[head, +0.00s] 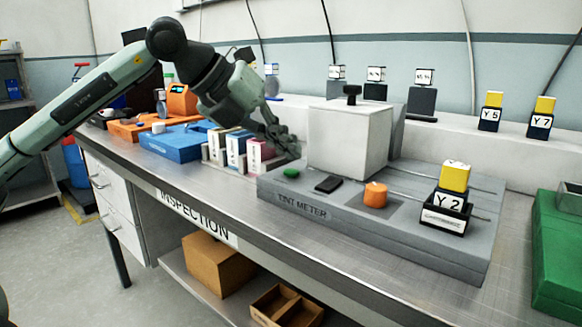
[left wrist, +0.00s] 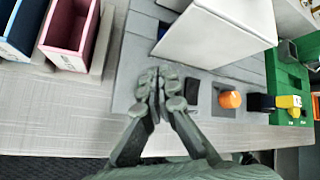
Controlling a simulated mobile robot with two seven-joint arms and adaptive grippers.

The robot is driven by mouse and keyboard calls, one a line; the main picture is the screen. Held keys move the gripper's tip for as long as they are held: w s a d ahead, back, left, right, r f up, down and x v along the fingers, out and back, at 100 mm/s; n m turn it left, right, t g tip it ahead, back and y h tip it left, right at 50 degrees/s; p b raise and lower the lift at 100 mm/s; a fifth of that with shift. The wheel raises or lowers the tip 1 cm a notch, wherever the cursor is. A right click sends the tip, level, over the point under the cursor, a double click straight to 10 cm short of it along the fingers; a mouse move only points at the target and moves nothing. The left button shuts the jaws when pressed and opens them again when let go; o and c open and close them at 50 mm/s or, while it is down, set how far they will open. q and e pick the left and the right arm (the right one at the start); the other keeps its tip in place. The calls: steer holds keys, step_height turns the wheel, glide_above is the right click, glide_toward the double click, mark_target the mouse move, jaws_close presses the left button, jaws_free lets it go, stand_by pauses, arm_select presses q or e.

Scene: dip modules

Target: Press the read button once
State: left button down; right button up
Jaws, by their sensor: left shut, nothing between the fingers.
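The grey tint meter (head: 300,205) sits on the bench, with a white box (head: 350,140) topped by a black knob. A small round green button (head: 291,173) is at its left end; I read no label on it. A black rectangular pad (head: 328,184) and an orange knob (head: 375,194) are to its right. My left gripper (head: 287,146) is shut and empty, above and behind the green button, near the white box. In the left wrist view, its fingertips (left wrist: 160,82) are together over the meter's left end, and the green button is not visible. My right gripper is not in view.
A holder marked Y 2 with a yellow-topped block (head: 455,177) stands at the meter's right. Colored boxes (head: 236,152) in a rack stand close left of the meter. A blue tray (head: 178,142) is farther left, and a green case (head: 557,255) is at the right edge.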

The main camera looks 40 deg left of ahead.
mark_target(286, 172)
arm_select(q)
step_height(286, 172, up, 4)
steer(key=p, duration=0.3)
steer(key=shift+r+p, duration=0.25)
steer(key=shift+p, duration=0.1)
steer(key=shift+f, duration=0.1)
stand_by(0.4)
